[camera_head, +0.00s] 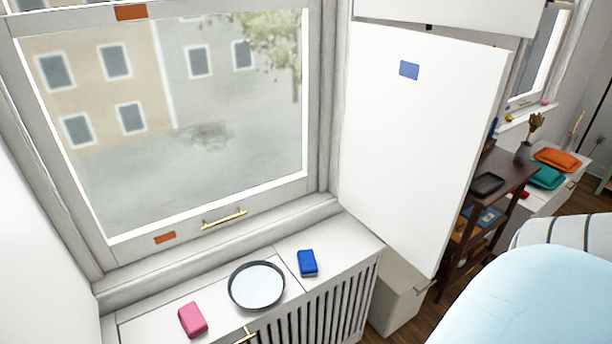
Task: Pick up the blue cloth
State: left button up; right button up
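A small blue block-shaped item (307,263), which looks like the folded blue cloth, lies on the white ledge (328,236) below the window. It is to the right of a round dark-rimmed dish (257,286) and apart from it. It is fully visible and nothing covers it. Neither of my grippers is in view.
A pink block-shaped item (192,320) lies left of the dish. The window (180,130) with a brass handle (224,218) rises behind the ledge. A white panel (415,140) stands to the right. A dark shelf (490,190) and a pale blue rounded surface (540,300) are farther right.

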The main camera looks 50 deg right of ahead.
aim_at(307, 266)
jog(key=k+l+z, duration=0.15)
jog(key=k+z, duration=0.25)
jog(key=k, duration=0.2)
jog(key=z, duration=1.8)
jog(key=i+j+z, duration=0.5)
jog(key=j, duration=0.65)
jog(key=k+j, duration=0.15)
jog(key=j, duration=0.2)
